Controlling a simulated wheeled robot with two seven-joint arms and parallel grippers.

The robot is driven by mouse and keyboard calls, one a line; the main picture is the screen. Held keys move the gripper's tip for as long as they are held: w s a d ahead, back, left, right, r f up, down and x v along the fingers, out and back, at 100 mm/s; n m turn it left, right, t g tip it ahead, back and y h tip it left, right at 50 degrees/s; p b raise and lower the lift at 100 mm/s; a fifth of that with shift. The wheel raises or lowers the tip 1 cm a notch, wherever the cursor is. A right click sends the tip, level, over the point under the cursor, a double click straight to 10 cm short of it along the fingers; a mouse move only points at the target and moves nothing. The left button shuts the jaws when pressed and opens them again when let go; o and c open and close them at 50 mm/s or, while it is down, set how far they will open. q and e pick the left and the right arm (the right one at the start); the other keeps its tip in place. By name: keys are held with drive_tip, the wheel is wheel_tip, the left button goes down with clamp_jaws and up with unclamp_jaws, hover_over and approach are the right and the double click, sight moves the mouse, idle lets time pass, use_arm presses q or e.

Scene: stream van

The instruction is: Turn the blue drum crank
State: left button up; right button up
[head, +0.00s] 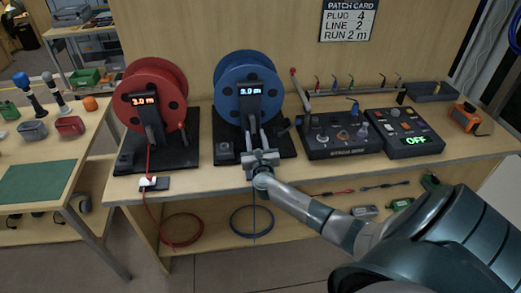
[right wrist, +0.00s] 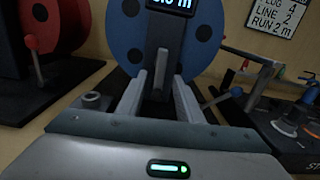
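The blue drum (head: 248,82) stands on a black base on the bench, with a lit display reading about 3.0 m on its dark post. It also fills the upper middle of the right wrist view (right wrist: 205,35). My left gripper is out of view.
A red drum (head: 150,90) stands on the left. A control box with a tall red-tipped lever (head: 300,90) and a switch box reading OFF (head: 405,135) stand close on the right. A patch card (head: 348,20) hangs on the wall.

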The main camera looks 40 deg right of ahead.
drive_tip(key=b+v, duration=0.2)
drive_tip(key=v, duration=1.1)
drive_tip(key=shift+s, duration=0.15)
